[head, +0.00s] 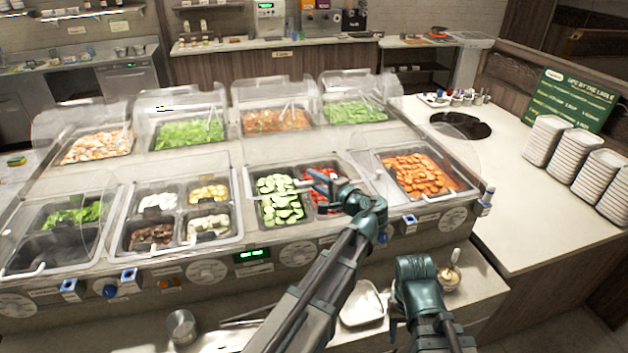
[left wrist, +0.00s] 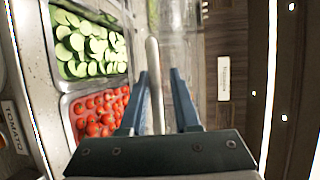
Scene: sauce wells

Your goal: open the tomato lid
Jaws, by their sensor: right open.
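Red tomatoes (head: 322,203) lie in the well right of the sliced cucumber (head: 279,198); both also show in the left wrist view, as tomatoes (left wrist: 97,112) and cucumber (left wrist: 88,45). A pale bar-shaped handle (left wrist: 155,85) of a clear lid stands between the fingers of my left gripper (left wrist: 158,90). A gap shows beside the handle, so that gripper is open around it. In the head view my left gripper (head: 314,181) is above the tomato well and partly hides it. The clear lid's outline is faint; I cannot tell its angle. My right gripper (head: 418,270) is open, low before the counter.
A TOMATO label (left wrist: 14,127) is on the front edge. Carrots (head: 418,175) under a clear cover are to the right. A small white tray (head: 362,306) and a sauce cup (head: 448,277) are on the front ledge. Stacked plates (head: 570,155) stand at right.

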